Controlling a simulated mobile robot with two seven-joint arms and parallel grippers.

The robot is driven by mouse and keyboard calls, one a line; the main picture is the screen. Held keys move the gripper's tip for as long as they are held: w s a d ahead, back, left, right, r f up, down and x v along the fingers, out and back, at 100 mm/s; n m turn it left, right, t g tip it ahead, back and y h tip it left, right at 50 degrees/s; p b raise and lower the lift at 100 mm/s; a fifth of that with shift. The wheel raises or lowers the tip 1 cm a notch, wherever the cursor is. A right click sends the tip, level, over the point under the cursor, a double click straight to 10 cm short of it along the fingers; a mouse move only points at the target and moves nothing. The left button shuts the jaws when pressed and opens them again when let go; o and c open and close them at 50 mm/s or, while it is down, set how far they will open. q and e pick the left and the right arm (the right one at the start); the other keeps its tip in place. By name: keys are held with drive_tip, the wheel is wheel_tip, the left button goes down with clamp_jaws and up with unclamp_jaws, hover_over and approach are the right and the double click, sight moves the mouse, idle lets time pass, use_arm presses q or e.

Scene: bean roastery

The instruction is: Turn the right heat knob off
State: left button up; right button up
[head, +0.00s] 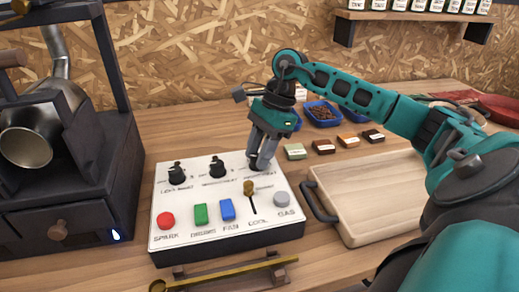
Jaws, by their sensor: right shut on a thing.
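The white control panel (170,213) stands on the wooden bench, with a row of black knobs along its back. The left knob (177,174) and the middle knob (217,168) stand free. My right gripper (261,163) reaches down over the back right of the panel and is shut on the right heat knob, which its fingers hide almost wholly. The knob's pointer and the setting marks around it cannot be read. My left gripper is not in view.
The panel's front carries a red button (166,220), green (200,214) and blue (227,209) switches, a brass lever (249,190) close to my fingers, and a grey button (281,199). A wooden tray (370,195) lies right; the dark roaster (70,170) stands left.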

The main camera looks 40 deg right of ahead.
drive_tip(key=n+g, duration=0.1)
drive_tip(key=n, duration=0.2)
drive_tip(key=shift+w, duration=0.1)
drive_tip(key=shift+n+g, duration=0.4)
drive_tip(key=shift+n, duration=0.4)
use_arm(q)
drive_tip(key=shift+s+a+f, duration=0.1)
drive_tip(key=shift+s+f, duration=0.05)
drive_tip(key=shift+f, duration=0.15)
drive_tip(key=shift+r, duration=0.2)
use_arm(e)
drive_tip(key=shift+n, duration=0.4)
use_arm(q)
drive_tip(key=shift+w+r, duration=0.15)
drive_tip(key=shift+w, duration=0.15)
use_arm(e)
drive_tip(key=o, duration=0.7)
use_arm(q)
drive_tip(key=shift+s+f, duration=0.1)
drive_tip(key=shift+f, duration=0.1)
use_arm(e)
drive_tip(key=o, duration=0.3)
